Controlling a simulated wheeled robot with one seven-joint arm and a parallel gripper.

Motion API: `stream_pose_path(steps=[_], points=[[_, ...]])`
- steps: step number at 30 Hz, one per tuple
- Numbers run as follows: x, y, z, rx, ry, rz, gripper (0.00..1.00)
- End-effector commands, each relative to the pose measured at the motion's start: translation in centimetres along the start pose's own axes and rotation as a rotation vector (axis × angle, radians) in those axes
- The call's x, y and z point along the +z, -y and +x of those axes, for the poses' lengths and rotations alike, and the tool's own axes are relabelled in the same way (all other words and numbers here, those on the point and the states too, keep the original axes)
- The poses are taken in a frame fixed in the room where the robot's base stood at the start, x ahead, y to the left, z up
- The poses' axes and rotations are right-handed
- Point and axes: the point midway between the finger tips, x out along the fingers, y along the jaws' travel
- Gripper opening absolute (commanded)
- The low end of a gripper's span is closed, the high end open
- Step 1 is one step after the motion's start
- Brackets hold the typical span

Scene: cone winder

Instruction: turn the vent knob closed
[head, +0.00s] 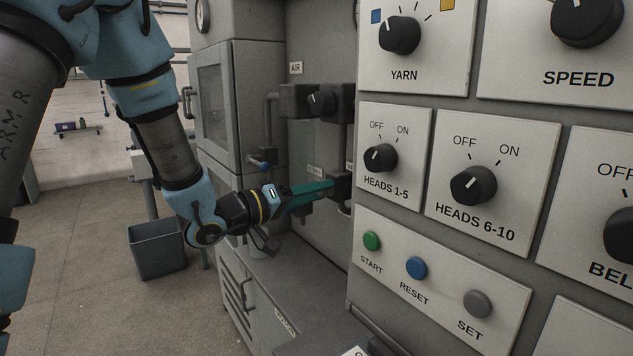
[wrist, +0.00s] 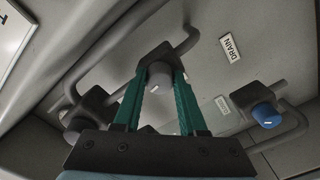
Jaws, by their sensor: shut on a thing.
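My gripper (head: 328,186) reaches in from the left beside the control panel, its green fingers at a dark valve block on a pipe. In the wrist view my gripper (wrist: 160,88) has its fingers shut on the sides of a grey knob (wrist: 159,80). This seems to be the vent knob; in the head view a partly hidden label starting "VE" (head: 349,166) is close by. A pale mark shows on the knob's face, but its exact setting is hard to tell. In the head view the knob is hidden by the fingers and block.
A blue knob (wrist: 265,115) sits on another pipe to the right in the wrist view, with a DRAIN sign (wrist: 230,47) above it. The AIR knob (head: 322,102) is above my gripper. The switch panel (head: 440,115) stands close on the right; a grey bin (head: 157,250) is on the floor.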

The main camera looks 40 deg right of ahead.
Motion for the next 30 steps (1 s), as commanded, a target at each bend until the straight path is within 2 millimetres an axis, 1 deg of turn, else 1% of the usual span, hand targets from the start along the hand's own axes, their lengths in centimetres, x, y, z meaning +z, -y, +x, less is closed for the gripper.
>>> stream_pose_path(steps=[1, 15, 22, 30], points=[[-0.37, -0.22, -0.09, -0.003, -0.001, -0.047, 0.0], [-0.3, -0.28, -0.04, -0.002, -0.001, -0.455, 0.0], [-0.26, -0.19, -0.04, -0.001, -0.002, -0.583, 0.0], [-0.14, -0.1, -0.02, 0.0, -0.002, -0.652, 0.0]])
